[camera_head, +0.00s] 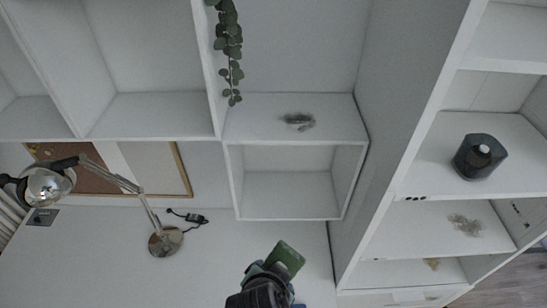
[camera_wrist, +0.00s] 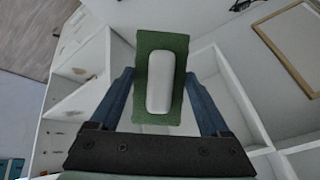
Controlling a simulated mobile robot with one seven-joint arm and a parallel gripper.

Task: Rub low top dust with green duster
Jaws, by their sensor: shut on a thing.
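The green duster (camera_head: 289,256) is in my gripper (camera_head: 272,276), held above the white desktop at the bottom middle of the head view. In the wrist view the duster (camera_wrist: 145,48) shows a green pad with a white handle block between the two blue fingers (camera_wrist: 162,98), which are shut on it. One grey dust patch (camera_head: 299,121) lies on the top of the middle cubby. A second dust patch (camera_head: 464,225) lies on a right-hand shelf. A smaller yellowish patch (camera_head: 432,264) lies on the shelf below. The duster is apart from all three patches.
A dark container (camera_head: 479,157) stands on the right shelf unit, above the dusty shelves. A plant (camera_head: 230,45) hangs by the upper middle shelf. A metal lamp (camera_head: 165,241) stands on the desk at left, before a framed board (camera_head: 105,172). The desktop's middle (camera_head: 120,265) is clear.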

